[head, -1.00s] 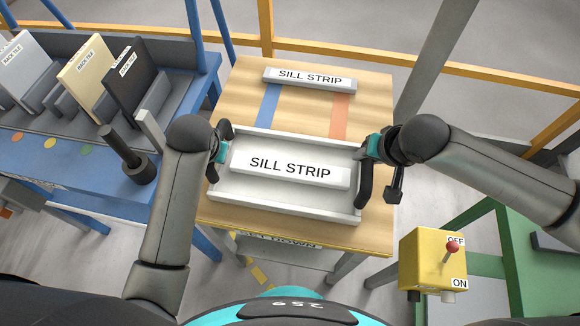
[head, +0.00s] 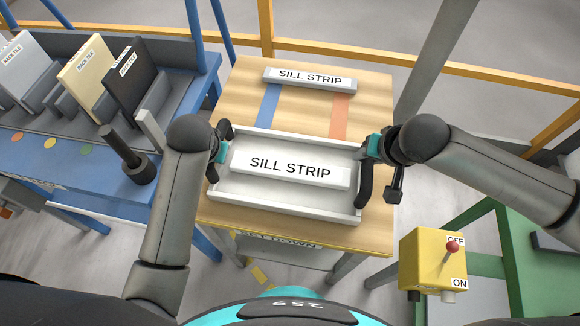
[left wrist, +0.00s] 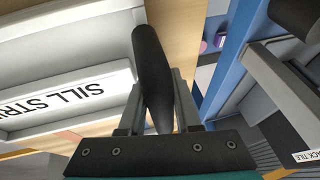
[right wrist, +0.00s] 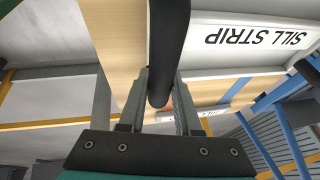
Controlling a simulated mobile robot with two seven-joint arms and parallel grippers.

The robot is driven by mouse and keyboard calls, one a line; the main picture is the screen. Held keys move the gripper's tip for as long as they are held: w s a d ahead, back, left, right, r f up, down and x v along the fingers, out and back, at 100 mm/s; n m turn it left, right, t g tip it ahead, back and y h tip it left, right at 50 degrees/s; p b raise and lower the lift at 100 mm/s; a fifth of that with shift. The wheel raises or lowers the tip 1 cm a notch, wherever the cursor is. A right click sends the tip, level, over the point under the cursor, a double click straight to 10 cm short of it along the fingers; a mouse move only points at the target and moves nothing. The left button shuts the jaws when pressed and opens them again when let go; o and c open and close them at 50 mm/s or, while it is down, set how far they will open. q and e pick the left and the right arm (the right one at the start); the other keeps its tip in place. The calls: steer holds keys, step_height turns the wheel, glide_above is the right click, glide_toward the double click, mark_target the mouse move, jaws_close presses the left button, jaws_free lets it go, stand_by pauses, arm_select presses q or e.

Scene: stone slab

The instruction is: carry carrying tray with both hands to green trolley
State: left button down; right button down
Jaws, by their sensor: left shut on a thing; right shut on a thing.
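The white carrying tray (head: 285,205) is in the middle of the head view, over the wooden table. It has a black handle at each end and holds a white bar labelled SILL STRIP (head: 290,168). My left gripper (head: 220,150) is shut on the tray's left handle, which shows between the fingers in the left wrist view (left wrist: 155,80). My right gripper (head: 370,160) is shut on the right handle, seen in the right wrist view (right wrist: 168,50). I cannot tell whether the tray touches the table. A green frame (head: 504,255) is partly visible at lower right; I cannot tell if it is the trolley.
A second SILL STRIP bar (head: 310,79) lies on the far part of the wooden table (head: 372,90). A blue bench (head: 60,165) with upright tiles stands at left. A yellow switch box (head: 432,262) is at lower right. A yellow rail (head: 450,62) runs behind.

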arm_select(q)
steer(key=shift+r, duration=0.2)
arm_select(e)
steer(key=shift+w+d+r, duration=0.1)
steer(key=shift+r, duration=0.15)
